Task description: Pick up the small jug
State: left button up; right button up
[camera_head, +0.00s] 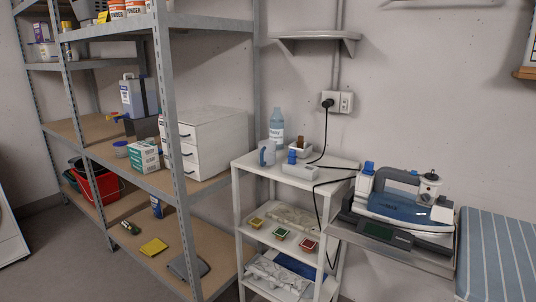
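A small grey-blue jug (267,153) stands upright on the top shelf of a white shelf unit (243,163), near its back left corner. Its handle side is too small to tell for sure. Neither of my grippers is in view, and nothing of mine touches the jug.
A metal rack (172,120) is left.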

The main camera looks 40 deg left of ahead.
aim_at(266, 149)
jog(key=u, duration=2.5)
jog(key=i, duration=2.55)
jog(key=z, duration=1.55)
